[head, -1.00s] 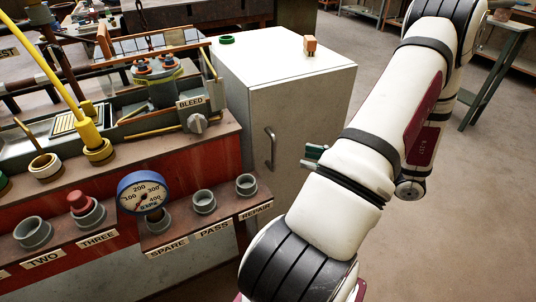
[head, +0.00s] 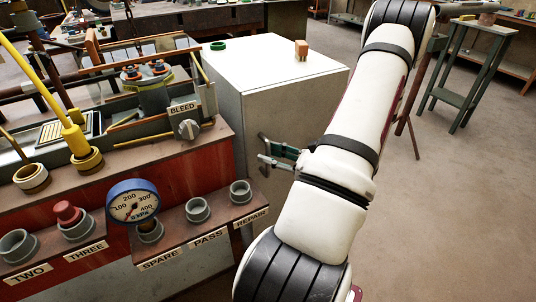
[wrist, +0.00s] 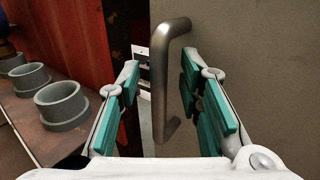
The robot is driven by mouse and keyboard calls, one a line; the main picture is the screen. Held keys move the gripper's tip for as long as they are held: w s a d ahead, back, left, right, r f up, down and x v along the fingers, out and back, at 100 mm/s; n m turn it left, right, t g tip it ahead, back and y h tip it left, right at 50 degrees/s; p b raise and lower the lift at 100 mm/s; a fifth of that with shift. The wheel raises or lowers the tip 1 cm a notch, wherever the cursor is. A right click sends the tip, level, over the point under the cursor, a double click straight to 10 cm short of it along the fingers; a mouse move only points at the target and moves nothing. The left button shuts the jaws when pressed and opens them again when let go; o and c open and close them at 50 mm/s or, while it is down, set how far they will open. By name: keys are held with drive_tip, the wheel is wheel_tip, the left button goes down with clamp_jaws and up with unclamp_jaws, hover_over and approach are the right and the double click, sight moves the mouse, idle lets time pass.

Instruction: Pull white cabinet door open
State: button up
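The white cabinet (head: 262,70) stands right of the red test bench, and its door looks shut. The door's front (wrist: 250,60) fills the right of the wrist view as a grey panel. The grey metal bar handle (wrist: 168,75) stands upright near the door's left edge. My gripper (wrist: 165,105) is open, with one teal-padded finger on each side of the handle. I see no clear contact between pads and bar. In the head view my gripper (head: 268,153) is at the door front, and the handle is mostly hidden there.
A red bench with grey sockets (head: 197,210) and a pressure gauge (head: 134,203) is close on the left. A green ring (head: 219,45) and a small wooden block (head: 301,49) sit on the cabinet top. Open floor (head: 440,210) lies to the right.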

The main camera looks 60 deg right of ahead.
drive_tip(key=shift+w, duration=0.5)
clamp_jaws()
drive_tip(key=shift+s+a, duration=0.1)
drive_tip(key=shift+a, duration=0.05)
